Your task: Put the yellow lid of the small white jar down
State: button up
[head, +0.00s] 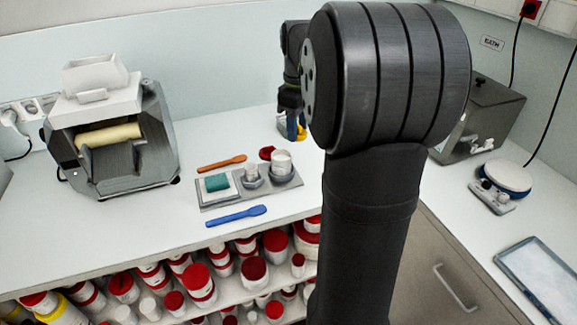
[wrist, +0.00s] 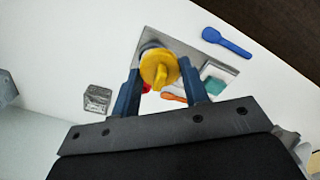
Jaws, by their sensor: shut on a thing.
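My gripper (wrist: 158,82) is shut on the yellow lid (wrist: 160,66), which sits between the two blue fingertips in the wrist view. In the head view the lid (head: 301,132) is a small yellow patch beside my gripper (head: 291,126), behind the grey tray and partly hidden by my arm. Whether the lid touches the worktop cannot be told. A small white jar (head: 251,171) and a larger white jar (head: 281,160) stand in the grey tray (head: 209,205). In the wrist view the lid and fingers hide much of the tray's near end.
A blue spatula (head: 236,216) lies in front, near the worktop edge. A teal pad (head: 217,183) is on the tray. The roller mill (head: 110,130) stands left. A clear block (wrist: 97,98) shows in the wrist view.

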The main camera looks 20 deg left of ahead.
jog(key=s+d+f, duration=0.4)
jog(key=d+f, duration=0.5)
jog(key=d, duration=0.2)
send_over(287, 202)
jog(key=shift+m, duration=0.4)
notch_tip(287, 202, down, 7)
jog(key=shift+d+r, duration=0.1)
jog(key=shift+f, duration=2.05)
jog(key=o, duration=0.6)
jog(key=shift+f, duration=0.15)
jog(key=o, duration=0.3)
jog(key=shift+o, duration=0.2)
